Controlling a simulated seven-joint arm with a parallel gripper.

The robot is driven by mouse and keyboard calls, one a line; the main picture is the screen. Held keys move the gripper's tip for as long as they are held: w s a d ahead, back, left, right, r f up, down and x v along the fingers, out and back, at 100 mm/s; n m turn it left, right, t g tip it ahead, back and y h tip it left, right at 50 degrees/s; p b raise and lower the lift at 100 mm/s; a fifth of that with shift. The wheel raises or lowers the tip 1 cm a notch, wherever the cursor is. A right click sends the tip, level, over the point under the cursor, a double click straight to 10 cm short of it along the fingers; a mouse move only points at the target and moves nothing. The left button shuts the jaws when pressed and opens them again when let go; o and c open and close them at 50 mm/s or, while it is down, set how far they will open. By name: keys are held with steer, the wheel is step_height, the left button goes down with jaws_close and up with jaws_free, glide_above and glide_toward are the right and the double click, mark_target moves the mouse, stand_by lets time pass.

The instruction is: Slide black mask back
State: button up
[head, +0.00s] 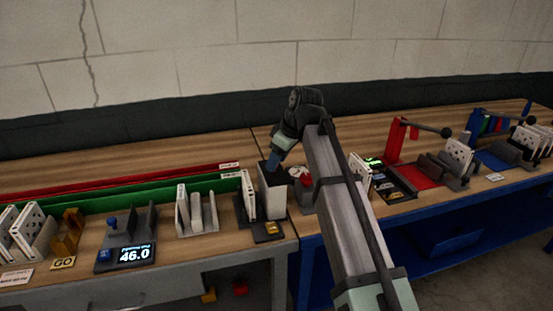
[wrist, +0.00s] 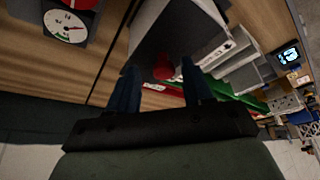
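My gripper (head: 273,164) is low over a tall white box with a dark top (head: 272,200) in the head view, with its blue fingertips at or just above that top. In the wrist view my gripper's (wrist: 160,78) two blue fingers stand apart. A dark grey box face with pale sides (wrist: 175,35) lies just beyond them, and a small red part (wrist: 163,69) shows between the tips. I cannot tell whether the fingers touch the box. Several dark parts are in view, and I cannot tell which one is the black mask.
A dial gauge (head: 300,174) stands right of the box and shows in the wrist view (wrist: 65,27). White filter racks (head: 197,212), a display reading 46.0 (head: 135,255) and green rails (head: 130,195) lie left. A red lever station (head: 420,172) stands right.

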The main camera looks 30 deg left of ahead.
steer(key=v, duration=1.3)
steer(key=shift+d+r, duration=0.15)
steer(key=shift+r, duration=0.2)
